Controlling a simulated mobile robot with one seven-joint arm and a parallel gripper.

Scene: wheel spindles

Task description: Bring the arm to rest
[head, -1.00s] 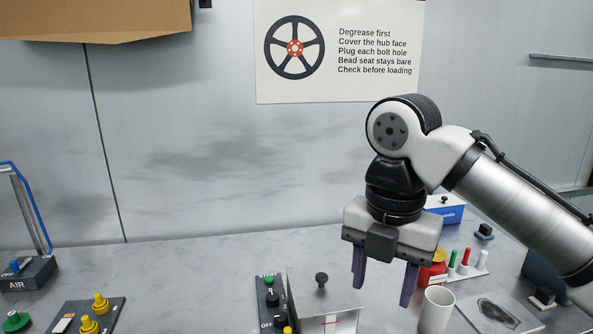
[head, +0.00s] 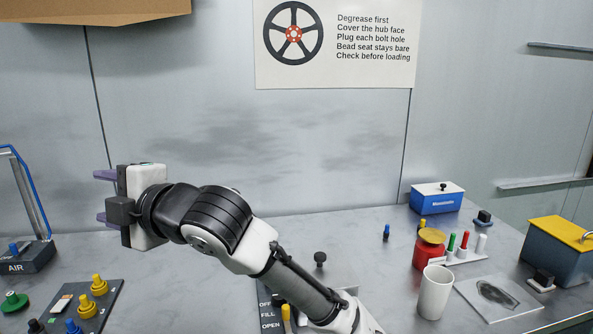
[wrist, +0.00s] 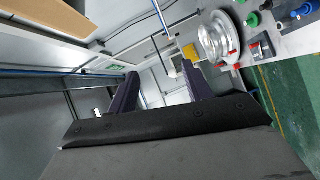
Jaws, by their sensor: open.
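My gripper (head: 105,197) is at the left of the head view, raised above the bench, with its fingers pointing left. Its two purple fingers stand apart and nothing shows between them. In the wrist view the fingers (wrist: 160,95) are also spread and empty. My arm reaches from the lower middle up and to the left, in front of part of the control box in the head view.
A white mug (head: 434,292), a red pot with a yellow lid (head: 429,250), a blue box (head: 436,200) and a yellow-lidded bin (head: 558,250) stand at the right. A panel with yellow knobs (head: 90,300) lies below my gripper. The wrist view shows a silver wheel (wrist: 217,38).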

